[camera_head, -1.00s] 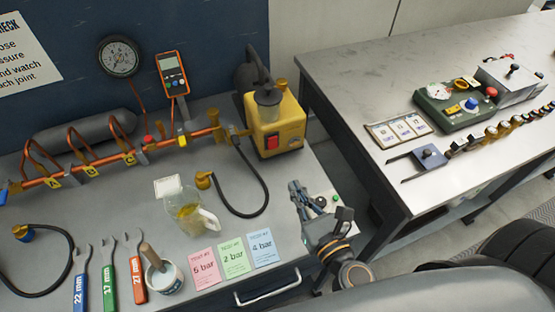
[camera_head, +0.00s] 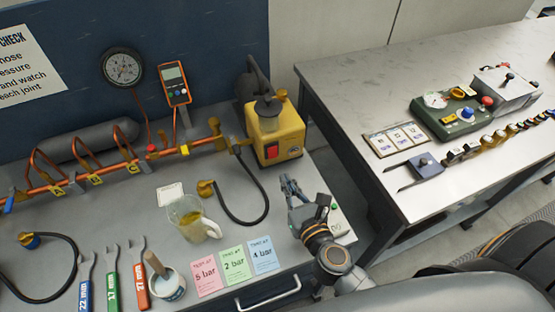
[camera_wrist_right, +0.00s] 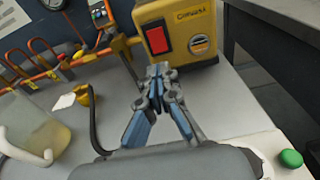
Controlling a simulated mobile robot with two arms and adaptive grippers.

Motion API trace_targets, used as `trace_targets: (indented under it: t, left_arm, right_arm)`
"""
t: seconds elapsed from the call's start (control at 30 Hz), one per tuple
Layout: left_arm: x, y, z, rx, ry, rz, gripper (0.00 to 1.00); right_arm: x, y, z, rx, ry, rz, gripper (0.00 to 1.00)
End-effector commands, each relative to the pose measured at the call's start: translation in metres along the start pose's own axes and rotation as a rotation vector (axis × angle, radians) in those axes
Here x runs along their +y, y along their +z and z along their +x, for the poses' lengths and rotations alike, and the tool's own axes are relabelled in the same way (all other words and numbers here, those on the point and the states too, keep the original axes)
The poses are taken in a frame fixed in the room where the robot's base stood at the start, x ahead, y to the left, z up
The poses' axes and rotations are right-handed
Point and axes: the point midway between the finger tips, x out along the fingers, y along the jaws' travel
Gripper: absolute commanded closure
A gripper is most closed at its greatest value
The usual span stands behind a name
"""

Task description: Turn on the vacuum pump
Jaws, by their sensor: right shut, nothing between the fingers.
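The yellow vacuum pump (camera_head: 276,128) stands at the back right of the left bench, with a red rectangular switch (camera_head: 271,151) on its front face. In the right wrist view the pump (camera_wrist_right: 178,28) and its red switch (camera_wrist_right: 158,40) are straight ahead of the fingers. I cannot tell the switch's position. My right gripper (camera_head: 289,182) is shut and empty, in front of the pump and apart from it. In the right wrist view its fingertips (camera_wrist_right: 160,70) point toward the pump below the switch. My left gripper is not in view.
A black hose (camera_head: 262,205) loops in front of the pump. A jug of yellowish liquid (camera_head: 188,219) and coloured cards (camera_head: 235,265) lie left of my right arm. A green button (camera_wrist_right: 291,158) is at the right. A second bench (camera_head: 350,90) stands right, across a gap.

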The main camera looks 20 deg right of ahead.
Motion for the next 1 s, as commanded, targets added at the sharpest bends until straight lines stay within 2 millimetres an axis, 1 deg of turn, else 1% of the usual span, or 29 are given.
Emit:
trace_targets:
  t: [0.03, 0.2, 0.3, 0.4, 0.57, 0.87, 0.93, 1.0]
  left_arm:
    - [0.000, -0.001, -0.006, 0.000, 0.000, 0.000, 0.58]
    - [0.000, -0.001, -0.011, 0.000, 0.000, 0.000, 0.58]
    - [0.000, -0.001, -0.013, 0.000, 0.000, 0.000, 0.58]
    - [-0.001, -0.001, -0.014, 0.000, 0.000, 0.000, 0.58]
    - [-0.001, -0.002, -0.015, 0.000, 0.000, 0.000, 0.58]
    - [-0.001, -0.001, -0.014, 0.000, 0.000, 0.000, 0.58]
    - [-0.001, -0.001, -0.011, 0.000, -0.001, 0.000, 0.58]
    - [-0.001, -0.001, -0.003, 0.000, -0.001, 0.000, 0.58]
  right_arm:
    - [0.000, 0.004, 0.011, -0.003, 0.000, 0.000, 1.00]
    - [0.000, 0.003, 0.042, -0.002, 0.000, 0.000, 1.00]
    - [0.000, 0.002, 0.055, -0.001, -0.001, -0.001, 1.00]
    - [0.000, 0.001, 0.064, 0.000, 0.000, 0.000, 1.00]
    - [0.000, 0.000, 0.070, 0.001, 0.000, 0.001, 1.00]
    - [0.000, -0.001, 0.071, 0.000, 0.000, 0.001, 1.00]
    - [0.000, -0.002, 0.071, -0.003, 0.000, 0.001, 1.00]
    - [0.000, -0.005, 0.073, -0.015, 0.000, 0.003, 1.00]
